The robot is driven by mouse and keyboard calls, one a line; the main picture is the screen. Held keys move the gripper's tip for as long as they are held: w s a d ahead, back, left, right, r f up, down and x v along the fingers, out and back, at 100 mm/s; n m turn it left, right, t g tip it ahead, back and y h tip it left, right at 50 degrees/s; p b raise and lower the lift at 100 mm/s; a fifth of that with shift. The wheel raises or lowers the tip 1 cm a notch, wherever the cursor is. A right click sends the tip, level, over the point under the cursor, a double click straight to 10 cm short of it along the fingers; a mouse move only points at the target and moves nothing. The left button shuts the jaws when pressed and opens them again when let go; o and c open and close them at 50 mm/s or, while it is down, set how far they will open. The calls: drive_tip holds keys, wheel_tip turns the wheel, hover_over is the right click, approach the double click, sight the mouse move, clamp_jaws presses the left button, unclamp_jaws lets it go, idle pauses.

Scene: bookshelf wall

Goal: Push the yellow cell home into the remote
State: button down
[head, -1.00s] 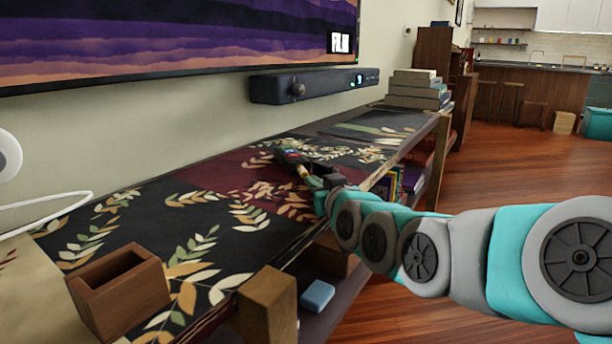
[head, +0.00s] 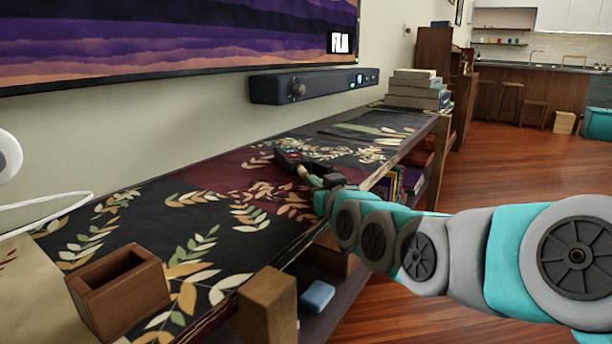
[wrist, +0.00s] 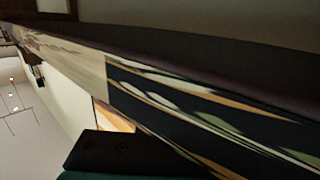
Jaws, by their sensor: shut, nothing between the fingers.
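The remote (head: 289,155), dark with small coloured buttons, lies on the patterned cloth in the middle of the shelf top in the head view. My gripper (head: 312,174) is at the near end of the remote, low over the cloth, with its fingers shut and nothing held. A small pale tan piece (head: 303,170) shows between the remote and my gripper. I cannot tell whether it is the yellow cell or how deep it sits. The wrist view shows the cloth edge-on and a dark block at the bottom, with no clear sight of remote or cell.
An open wooden box (head: 118,290) stands at the near left of the shelf top, with a wooden post (head: 268,305) beside it. A soundbar (head: 315,85) hangs on the wall behind. Stacked books (head: 418,88) stand at the far end. The cloth (head: 235,215) between is clear.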

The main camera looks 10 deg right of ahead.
drive_tip(key=shift+w+a, duration=0.1)
drive_tip(key=shift+w, duration=0.6)
drive_tip(key=shift+s+d+f+b, duration=0.15)
drive_tip(key=shift+s+b, duration=0.35)
drive_tip(key=shift+s, duration=0.35)
drive_tip(key=shift+s+d+r+b, duration=0.1)
drive_tip(key=shift+s+b, duration=0.4)
drive_tip(key=shift+s, duration=0.65)
